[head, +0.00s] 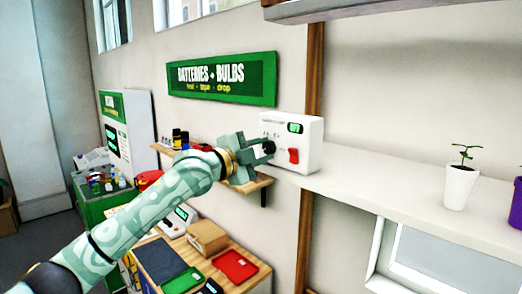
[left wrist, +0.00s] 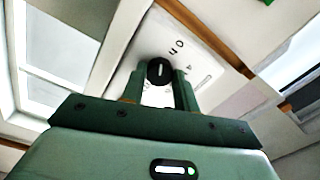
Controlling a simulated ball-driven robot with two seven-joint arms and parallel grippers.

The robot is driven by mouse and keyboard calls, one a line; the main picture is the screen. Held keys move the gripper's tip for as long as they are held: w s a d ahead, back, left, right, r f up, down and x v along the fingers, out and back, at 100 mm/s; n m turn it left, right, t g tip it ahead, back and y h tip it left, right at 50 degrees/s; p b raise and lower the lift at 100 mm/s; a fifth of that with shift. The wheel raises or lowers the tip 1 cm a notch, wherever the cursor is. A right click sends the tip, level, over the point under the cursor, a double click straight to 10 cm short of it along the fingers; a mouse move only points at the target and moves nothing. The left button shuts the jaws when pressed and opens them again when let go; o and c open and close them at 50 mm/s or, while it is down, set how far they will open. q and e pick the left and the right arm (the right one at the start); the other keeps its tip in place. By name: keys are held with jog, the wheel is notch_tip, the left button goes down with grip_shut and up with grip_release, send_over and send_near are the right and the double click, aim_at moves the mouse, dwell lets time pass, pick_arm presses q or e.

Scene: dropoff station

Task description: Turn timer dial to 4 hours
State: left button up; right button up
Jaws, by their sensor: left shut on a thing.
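The timer (head: 308,157) is a white box at the left end of the white shelf, with a small green display (head: 296,128) and a red switch (head: 293,156). Its black dial (head: 268,147) is on the left part of the front face. My left gripper (head: 262,150) reaches the dial from the left and is shut on it. In the left wrist view the black dial (left wrist: 160,71) with a pale pointer line sits at the fingertips of my left gripper (left wrist: 161,85). Some printed marks show beside the dial, partly hidden by the fingers. My right gripper is not in view.
The white shelf (head: 370,190) runs right, with a white plant pot (head: 459,187) and a purple pot (head: 517,205). A wooden post (head: 313,75) stands behind the timer. Below are a small wooden shelf (head: 256,183), a red tray (head: 235,265) and a green tray (head: 184,281).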

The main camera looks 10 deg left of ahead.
pick_arm(q)
jog(key=shift+f, duration=0.1)
dwell(0.3)
jog(key=o, duration=1)
jog(key=shift+s, duration=0.1)
jog(key=shift+s+a, duration=0.2)
jog(key=b+v, duration=0.5)
jog(key=v, duration=1)
jog(key=shift+s+b, duration=0.3)
jog(key=shift+b, duration=0.1)
